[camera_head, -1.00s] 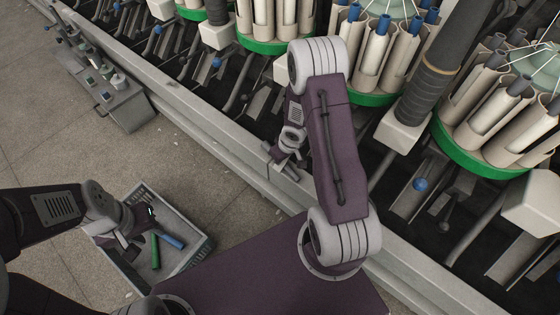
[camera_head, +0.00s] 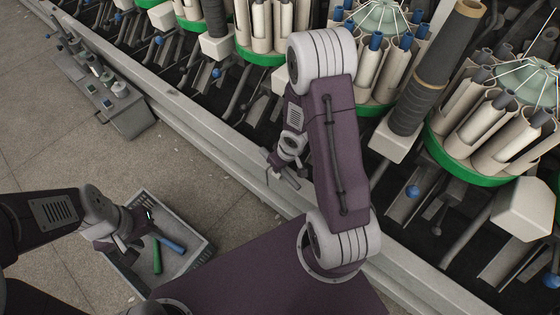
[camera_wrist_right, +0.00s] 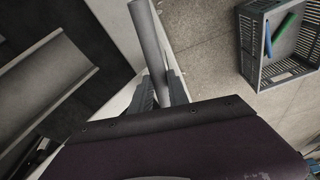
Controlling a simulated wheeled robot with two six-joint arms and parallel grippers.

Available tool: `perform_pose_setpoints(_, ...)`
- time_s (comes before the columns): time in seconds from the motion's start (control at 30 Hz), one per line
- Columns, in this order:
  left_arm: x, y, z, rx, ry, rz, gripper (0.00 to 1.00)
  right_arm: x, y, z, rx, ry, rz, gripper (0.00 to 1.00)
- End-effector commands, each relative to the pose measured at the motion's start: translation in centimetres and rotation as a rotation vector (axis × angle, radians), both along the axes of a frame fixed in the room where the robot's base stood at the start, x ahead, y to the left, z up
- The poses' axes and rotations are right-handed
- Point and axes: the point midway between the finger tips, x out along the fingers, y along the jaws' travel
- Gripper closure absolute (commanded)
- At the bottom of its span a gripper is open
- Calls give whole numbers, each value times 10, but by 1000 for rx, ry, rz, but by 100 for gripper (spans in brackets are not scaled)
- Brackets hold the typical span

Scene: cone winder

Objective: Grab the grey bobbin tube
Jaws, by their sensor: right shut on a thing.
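The grey bobbin tube (camera_wrist_right: 150,38) is between the two fingers of my right gripper (camera_wrist_right: 162,90) in the right wrist view. The gripper is shut on it, and the tube points away from the palm. In the head view my right gripper (camera_head: 283,168) hangs over the machine's front rail, and the tube is small and hard to make out there. My left gripper (camera_head: 133,240) is over the left part of the grey crate (camera_head: 205,255). Its fingers look spread, with nothing seen between them.
A green tube (camera_head: 157,257) and a blue tube (camera_head: 172,245) lie in the crate. The winder's long front rail (camera_head: 215,145) crosses the view, with carousels of tubes (camera_head: 480,135) behind it. Bare floor lies between.

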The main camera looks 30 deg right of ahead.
Motion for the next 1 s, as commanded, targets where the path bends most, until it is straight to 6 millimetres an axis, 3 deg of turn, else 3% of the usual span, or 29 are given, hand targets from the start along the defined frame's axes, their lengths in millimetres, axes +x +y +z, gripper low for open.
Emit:
perform_pose_setpoints(0.17, 0, 0, -3, 0, -1, 0, 64, -30, 14, 19, 0, -1, 1, 100)
perform_pose_setpoints(0.2, 0, 0, 14, 0, 0, 0, 64, -31, 17, 28, 11, 5, 1, 100)
perform_pose_setpoints(0.7, 0, 0, 119, 0, -1, 0, 64, -61, 29, 50, 5, 7, 2, 100)
perform_pose_setpoints(1.0, 0, 0, 139, 0, -1, 0, 64, -70, 32, 48, -1, 1, 0, 100)
